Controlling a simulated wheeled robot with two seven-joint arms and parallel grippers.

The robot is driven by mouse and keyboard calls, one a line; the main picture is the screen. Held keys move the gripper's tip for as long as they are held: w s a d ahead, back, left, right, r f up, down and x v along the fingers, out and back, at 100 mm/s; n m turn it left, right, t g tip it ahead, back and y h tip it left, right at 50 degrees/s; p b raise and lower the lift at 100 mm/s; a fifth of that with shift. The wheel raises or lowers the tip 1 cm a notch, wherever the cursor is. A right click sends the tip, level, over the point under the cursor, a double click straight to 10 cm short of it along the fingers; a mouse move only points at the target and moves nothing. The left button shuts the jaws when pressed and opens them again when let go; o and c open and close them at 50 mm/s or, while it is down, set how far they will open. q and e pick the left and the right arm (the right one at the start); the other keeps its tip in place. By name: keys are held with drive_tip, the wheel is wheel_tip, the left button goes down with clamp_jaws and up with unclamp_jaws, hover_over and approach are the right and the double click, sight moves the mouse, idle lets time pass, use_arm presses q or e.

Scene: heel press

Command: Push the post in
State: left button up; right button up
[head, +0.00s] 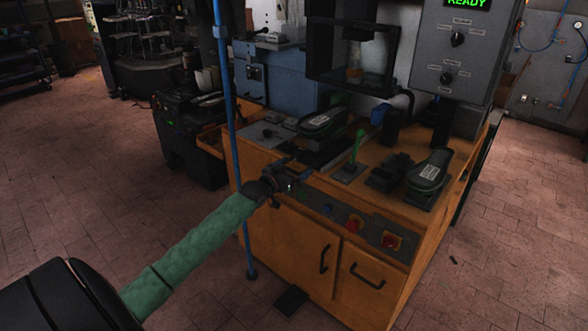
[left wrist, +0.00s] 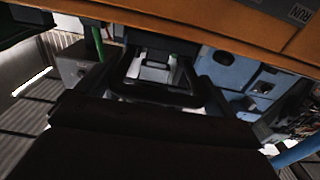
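A thin blue upright post (head: 231,110) stands at the left front corner of the wooden bench, running down to a foot on the floor. A shorter green upright lever (head: 357,146) stands on the bench top; I cannot tell for sure which one the task means. My left gripper (head: 289,182) is at the bench's front edge, just right of the blue post and left of the button panel. In the left wrist view its dark fingers (left wrist: 155,80) look spread, with nothing held between them. My right gripper is not in view.
Shoes on lasts (head: 430,172) sit on the bench (head: 463,180). The front panel carries red buttons (head: 354,224). The press (head: 352,50) and a control box (head: 455,52) reading READY rise behind. A dark pedal (head: 291,301) lies below. The floor at left is open.

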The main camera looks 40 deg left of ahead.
sight(312, 156)
use_arm(q)
drive_tip(key=shift+c, duration=0.6)
drive_tip(key=w, duration=0.3)
drive_tip(key=w+b, duration=0.1)
drive_tip(key=w, duration=0.3)
drive_tip(key=w+d+b, duration=0.1)
drive_tip(key=w, duration=0.3)
drive_tip(key=shift+f, duration=0.1)
drive_tip(key=shift+w, duration=0.6)
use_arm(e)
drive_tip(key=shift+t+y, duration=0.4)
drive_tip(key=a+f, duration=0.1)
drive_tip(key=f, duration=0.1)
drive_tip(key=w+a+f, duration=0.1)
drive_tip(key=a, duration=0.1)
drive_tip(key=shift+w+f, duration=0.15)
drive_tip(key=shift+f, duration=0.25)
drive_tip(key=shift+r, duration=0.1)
use_arm(q)
drive_tip(key=o, duration=1.1)
drive_tip(key=shift+d, duration=0.1)
drive_tip(key=shift+c, duration=0.2)
